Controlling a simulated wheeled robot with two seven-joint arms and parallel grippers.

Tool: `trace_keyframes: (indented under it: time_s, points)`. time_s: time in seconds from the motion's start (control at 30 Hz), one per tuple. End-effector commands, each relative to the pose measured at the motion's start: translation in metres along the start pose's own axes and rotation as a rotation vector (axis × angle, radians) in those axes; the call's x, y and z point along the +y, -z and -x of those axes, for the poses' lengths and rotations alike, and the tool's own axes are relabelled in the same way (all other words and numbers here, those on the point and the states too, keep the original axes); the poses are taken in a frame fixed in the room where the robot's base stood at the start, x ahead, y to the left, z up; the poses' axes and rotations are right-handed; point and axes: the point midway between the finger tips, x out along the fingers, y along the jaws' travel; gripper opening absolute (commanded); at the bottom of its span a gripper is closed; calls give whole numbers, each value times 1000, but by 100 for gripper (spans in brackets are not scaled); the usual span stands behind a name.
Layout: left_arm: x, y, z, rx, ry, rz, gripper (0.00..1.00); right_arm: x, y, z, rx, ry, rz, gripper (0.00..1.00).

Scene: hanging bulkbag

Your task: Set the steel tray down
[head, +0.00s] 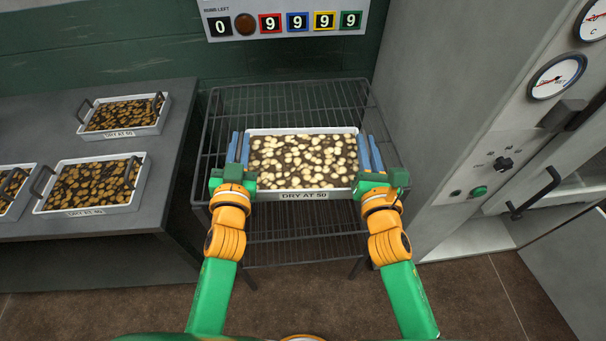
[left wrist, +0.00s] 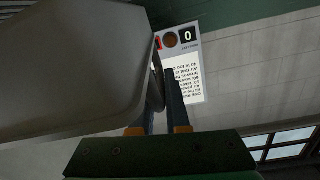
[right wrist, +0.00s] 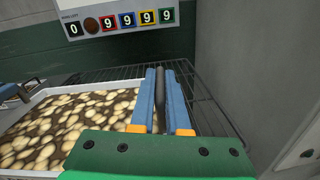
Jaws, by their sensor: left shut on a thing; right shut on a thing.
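The steel tray (head: 304,191) is full of pale round slices and carries a "DRY AT 50" label on its near side. It is level over the top shelf of the wire rack (head: 290,99); I cannot tell whether it touches the wires. My left gripper (head: 238,150) is shut on the tray's left handle, and the tray's grey side fills much of the left wrist view (left wrist: 70,75). My right gripper (head: 370,155) is shut on the right handle (right wrist: 161,95), a dark bar between its blue fingers. The left handle is mostly hidden by the fingers.
A grey table (head: 120,238) at left holds several trays of browner slices, including a near one (head: 115,207) and a far one (head: 147,130). A steel cabinet (head: 470,110) with dials and an open lower door stands close at right. Bare wire shows behind the tray.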

Motion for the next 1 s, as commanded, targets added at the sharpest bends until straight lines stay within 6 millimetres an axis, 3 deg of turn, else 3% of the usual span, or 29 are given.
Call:
trace_keyframes:
  time_s: [0.37, 1.0]
  points:
    - [0, 1, -6, 4, 0, 0, 0, 0, 0, -6, -1, -1, 0, 0]
    - [7, -10, -110, 1, 4, 2, 0, -9, 8, -110, -5, 4, -1, 0]
